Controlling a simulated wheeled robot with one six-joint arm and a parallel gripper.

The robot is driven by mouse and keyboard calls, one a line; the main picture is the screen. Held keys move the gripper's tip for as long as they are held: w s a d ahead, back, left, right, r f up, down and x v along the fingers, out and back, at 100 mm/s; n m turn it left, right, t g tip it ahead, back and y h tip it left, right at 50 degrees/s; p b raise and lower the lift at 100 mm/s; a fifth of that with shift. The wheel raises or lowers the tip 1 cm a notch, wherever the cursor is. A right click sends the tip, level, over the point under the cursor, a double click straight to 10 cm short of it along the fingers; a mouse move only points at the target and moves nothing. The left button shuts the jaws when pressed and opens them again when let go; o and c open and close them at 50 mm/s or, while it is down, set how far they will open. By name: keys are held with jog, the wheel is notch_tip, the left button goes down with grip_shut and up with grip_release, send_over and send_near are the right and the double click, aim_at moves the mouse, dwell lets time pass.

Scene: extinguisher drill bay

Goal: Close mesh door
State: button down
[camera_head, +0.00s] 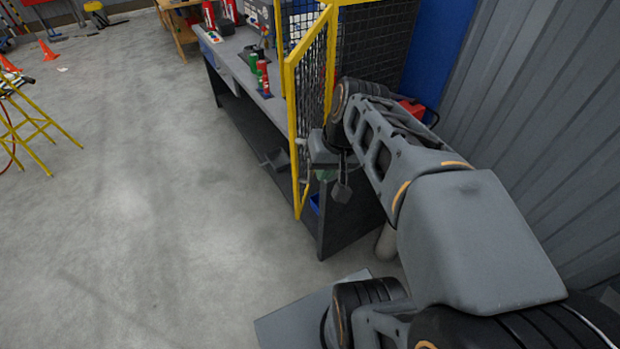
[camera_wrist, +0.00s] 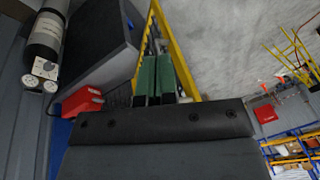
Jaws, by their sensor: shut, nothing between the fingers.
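The mesh door (camera_head: 308,88) has a yellow frame and dark wire mesh. It stands swung out at an angle from the yellow-framed cage (camera_head: 333,50), at the bench's near end. In the wrist view its yellow frame (camera_wrist: 182,65) runs behind and beside my fingers. My gripper (camera_wrist: 156,62) has green fingers, shut together with nothing between them. In the head view it is on the right side of the door, close to its lower part and partly hidden by my wrist. I cannot tell whether it touches the frame.
A grey workbench (camera_head: 232,62) carries red and green cylinders (camera_head: 263,78). A red box (camera_wrist: 82,101) lies near a grey cylinder (camera_wrist: 45,38) in the wrist view. A corrugated wall (camera_head: 540,110) closes the right side.

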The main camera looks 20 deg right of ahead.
jog(key=w+d+f+m+t+y+b, duration=0.1)
jog(key=w+d+f+m+y+b, duration=0.15)
jog(key=d, duration=0.45)
jog(key=w+d+f+m+t+y+b, duration=0.1)
jog(key=d+y+b, duration=0.25)
jog(key=d, duration=0.35)
jog(key=w+a+f+p, duration=0.3)
jog(key=a+f, duration=0.3)
jog(key=a, duration=0.3)
jog(key=shift+w+a+f+p, duration=0.15)
jog(key=shift+w+a+p, duration=0.2)
jog(key=shift+w, duration=0.55)
jog(key=shift+n, duration=0.25)
